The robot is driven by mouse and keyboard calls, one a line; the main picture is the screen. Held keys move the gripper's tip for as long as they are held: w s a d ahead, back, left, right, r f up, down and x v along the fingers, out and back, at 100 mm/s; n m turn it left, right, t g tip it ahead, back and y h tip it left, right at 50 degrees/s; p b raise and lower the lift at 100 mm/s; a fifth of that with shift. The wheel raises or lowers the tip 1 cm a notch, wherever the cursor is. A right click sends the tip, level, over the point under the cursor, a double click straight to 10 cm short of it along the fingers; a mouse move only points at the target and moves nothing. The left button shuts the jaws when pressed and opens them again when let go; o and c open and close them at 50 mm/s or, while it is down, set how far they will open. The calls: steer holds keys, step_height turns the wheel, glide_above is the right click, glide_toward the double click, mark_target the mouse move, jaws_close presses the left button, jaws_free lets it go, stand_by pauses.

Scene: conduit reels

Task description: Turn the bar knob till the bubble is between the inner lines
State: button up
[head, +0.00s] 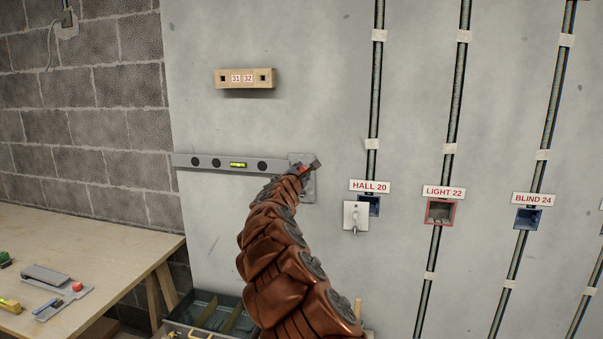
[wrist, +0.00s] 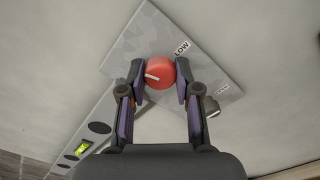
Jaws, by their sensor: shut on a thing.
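The vial is too small to place the bubble against the lines. The red round knob (wrist: 160,72) with a white pointer mark sits on a grey plate (wrist: 205,68) at the bar's right end. My gripper (wrist: 160,76) is shut on the knob, one finger on each side. In the head view my arm hides part of the plate.
A wooden block (head: 245,78) labelled 33 and 32 is on the wall above the bar. Wall boxes labelled HALL 20, LIGHT 22 (head: 440,211) and BLIND 24 (head: 528,218) are to the right. A wooden table (head: 100,240) with tools stands at lower left.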

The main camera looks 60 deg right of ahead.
jaws_close()
steer(key=shift+f+b, duration=0.1)
steer(key=shift+b, duration=0.25)
steer(key=m+b, duration=0.3)
steer(key=b, duration=0.3)
steer(key=shift+m, duration=0.3)
